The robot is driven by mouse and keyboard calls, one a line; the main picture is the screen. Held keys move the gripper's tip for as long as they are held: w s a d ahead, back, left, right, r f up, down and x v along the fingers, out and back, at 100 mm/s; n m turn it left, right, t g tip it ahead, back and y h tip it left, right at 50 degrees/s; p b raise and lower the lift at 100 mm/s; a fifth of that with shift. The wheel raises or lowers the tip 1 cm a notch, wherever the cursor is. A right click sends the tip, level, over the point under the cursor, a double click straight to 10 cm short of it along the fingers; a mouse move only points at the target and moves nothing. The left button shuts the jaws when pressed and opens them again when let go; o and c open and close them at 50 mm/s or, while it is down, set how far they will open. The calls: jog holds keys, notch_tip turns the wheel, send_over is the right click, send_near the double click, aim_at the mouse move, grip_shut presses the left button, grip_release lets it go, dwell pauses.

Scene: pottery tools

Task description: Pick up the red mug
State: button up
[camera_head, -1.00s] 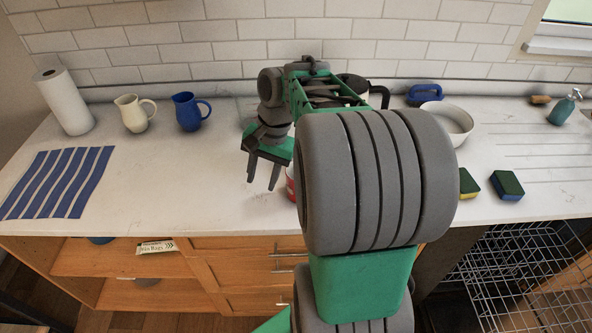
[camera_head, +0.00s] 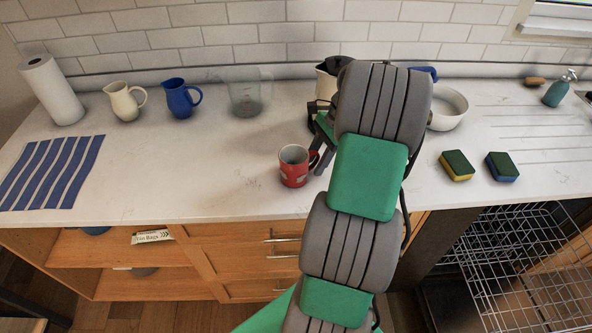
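The red mug (camera_head: 293,167) stands upright on the white countertop near its front edge, with a white pattern on its side and its handle to the right. My gripper (camera_head: 323,158) is just right of the mug, close to the handle. My arm hides most of the gripper. A dark finger shows beside the handle, but I cannot tell whether it touches it or how far apart the fingers are. The mug rests on the counter.
Behind stand a cream jug (camera_head: 124,103), a blue jug (camera_head: 179,100), a clear glass jug (camera_head: 244,97) and a kettle (camera_head: 327,80). Two sponges (camera_head: 457,167) (camera_head: 502,168) and a white bowl (camera_head: 447,110) are at right. The counter left of the mug is clear.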

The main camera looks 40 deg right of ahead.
grip_shut()
dwell(0.3)
dwell(1.1)
